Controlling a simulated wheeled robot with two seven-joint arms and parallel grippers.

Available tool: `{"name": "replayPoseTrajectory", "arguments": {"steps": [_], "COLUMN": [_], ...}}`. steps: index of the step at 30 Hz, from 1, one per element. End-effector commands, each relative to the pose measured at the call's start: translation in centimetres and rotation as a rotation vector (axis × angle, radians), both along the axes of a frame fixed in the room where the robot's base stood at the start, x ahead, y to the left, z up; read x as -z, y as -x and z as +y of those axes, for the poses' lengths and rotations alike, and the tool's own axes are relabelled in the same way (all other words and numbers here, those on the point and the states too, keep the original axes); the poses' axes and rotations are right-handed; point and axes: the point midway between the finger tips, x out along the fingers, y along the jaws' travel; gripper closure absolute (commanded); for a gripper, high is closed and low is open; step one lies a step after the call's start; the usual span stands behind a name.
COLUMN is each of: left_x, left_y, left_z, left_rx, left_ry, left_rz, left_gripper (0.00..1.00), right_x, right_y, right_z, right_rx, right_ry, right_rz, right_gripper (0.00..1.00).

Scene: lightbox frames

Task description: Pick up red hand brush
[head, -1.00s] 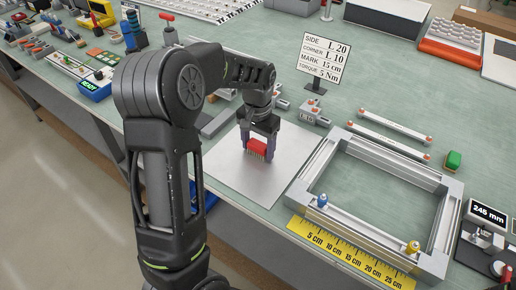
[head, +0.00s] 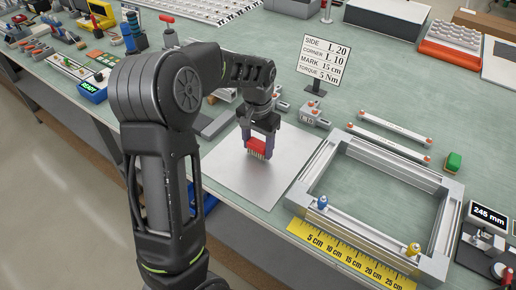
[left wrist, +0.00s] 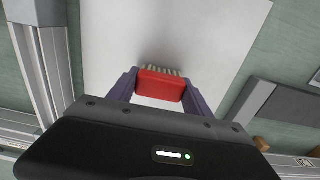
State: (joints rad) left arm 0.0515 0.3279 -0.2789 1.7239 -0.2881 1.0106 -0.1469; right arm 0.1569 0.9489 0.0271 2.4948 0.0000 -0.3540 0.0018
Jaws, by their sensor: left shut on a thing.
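The red hand brush (head: 257,147) is between the fingers of my left gripper (head: 260,142), over the pale metal sheet (head: 230,182). Its pale bristles point down in the head view. In the left wrist view the brush (left wrist: 160,86) sits between the two dark fingers of my left gripper (left wrist: 162,90), which is shut on it. The brush seems close above the sheet; the exact gap is hard to tell. My right gripper is not in view.
A metal frame (head: 304,188) stands right of the sheet, with a yellow ruler (head: 352,258) along its front. A sign (head: 322,58) stands behind. Open green bench top shows at the back right.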

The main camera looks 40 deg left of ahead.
Motion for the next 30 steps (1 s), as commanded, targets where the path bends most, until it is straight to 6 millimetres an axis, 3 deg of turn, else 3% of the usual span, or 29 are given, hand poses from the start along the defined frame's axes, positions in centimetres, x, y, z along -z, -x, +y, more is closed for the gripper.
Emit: {"name": "replayPoseTrajectory", "arguments": {"steps": [9, 15, 30], "left_x": [-5.9, -8.5, -8.8], "left_y": [-0.1, -0.1, 0.0], "left_z": [0.0, 0.0, 0.0], "left_rx": [0.001, 0.0, 0.0], "left_ry": [-0.001, -0.001, -0.001], "left_rz": [-0.005, -0.002, 0.0], "left_gripper": [0.83, 0.83, 0.83], "right_x": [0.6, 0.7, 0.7], "right_y": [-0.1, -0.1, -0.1], "right_z": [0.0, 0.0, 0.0], "right_rx": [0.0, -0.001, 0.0], "right_ry": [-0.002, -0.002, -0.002], "right_rz": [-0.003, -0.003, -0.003], "right_gripper": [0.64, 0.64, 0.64]}}
